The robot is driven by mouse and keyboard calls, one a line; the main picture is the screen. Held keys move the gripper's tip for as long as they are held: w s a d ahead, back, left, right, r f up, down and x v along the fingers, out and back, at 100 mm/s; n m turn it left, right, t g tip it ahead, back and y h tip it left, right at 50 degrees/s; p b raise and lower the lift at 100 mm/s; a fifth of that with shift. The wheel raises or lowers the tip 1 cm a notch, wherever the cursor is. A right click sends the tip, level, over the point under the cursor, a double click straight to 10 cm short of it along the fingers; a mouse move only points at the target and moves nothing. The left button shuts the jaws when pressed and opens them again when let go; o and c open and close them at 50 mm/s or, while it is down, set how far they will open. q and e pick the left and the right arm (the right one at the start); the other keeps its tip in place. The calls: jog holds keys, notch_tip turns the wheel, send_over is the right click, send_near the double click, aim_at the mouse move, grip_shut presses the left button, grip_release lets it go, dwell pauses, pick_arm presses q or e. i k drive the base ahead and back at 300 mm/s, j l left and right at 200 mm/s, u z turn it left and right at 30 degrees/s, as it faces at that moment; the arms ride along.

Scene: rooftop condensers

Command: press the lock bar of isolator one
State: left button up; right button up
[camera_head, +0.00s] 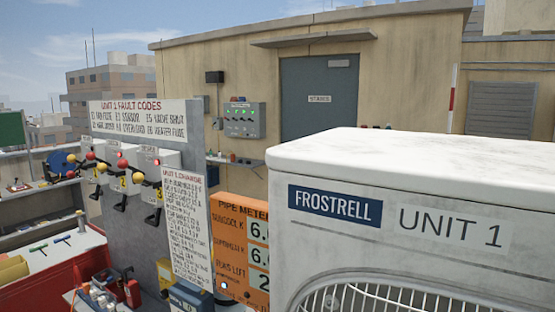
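A row of three grey-white isolator boxes is mounted on a grey panel (135,232) at the left. The nearest box (148,172) has a yellow tag that seems to read 3. I cannot make out the lock bar clearly. Neither of my grippers is in view.
A large white condenser (400,165) marked UNIT 1 fills the right foreground. An orange pipe meter board (240,245) stands left of it. A fault code sign (138,118) tops the panel, and a text sheet (184,225) covers its right edge. A red tool cart (55,275) stands lower left.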

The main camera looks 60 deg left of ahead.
aim_at(71, 158)
jog(key=u, duration=3.15)
jog(key=i+j+z, duration=0.1)
jog(key=z, duration=0.3)
jog(key=i+j+z, duration=0.1)
jog(key=z, duration=0.3)
jog(key=i+j+z, duration=0.15)
jog(key=j, duration=0.25)
jog(key=i+j+z, duration=0.1)
jog(key=j, duration=0.3)
jog(key=i+j+z, duration=0.15)
jog(key=j, duration=0.25)
jog(key=i+j+z, duration=0.15)
jog(key=j, duration=0.25)
jog(key=i+j+z, duration=0.15)
jog(key=j, duration=0.75)
jog(key=i+j, duration=0.15)
jog(key=j, duration=0.7)
jog(key=i, duration=0.05)
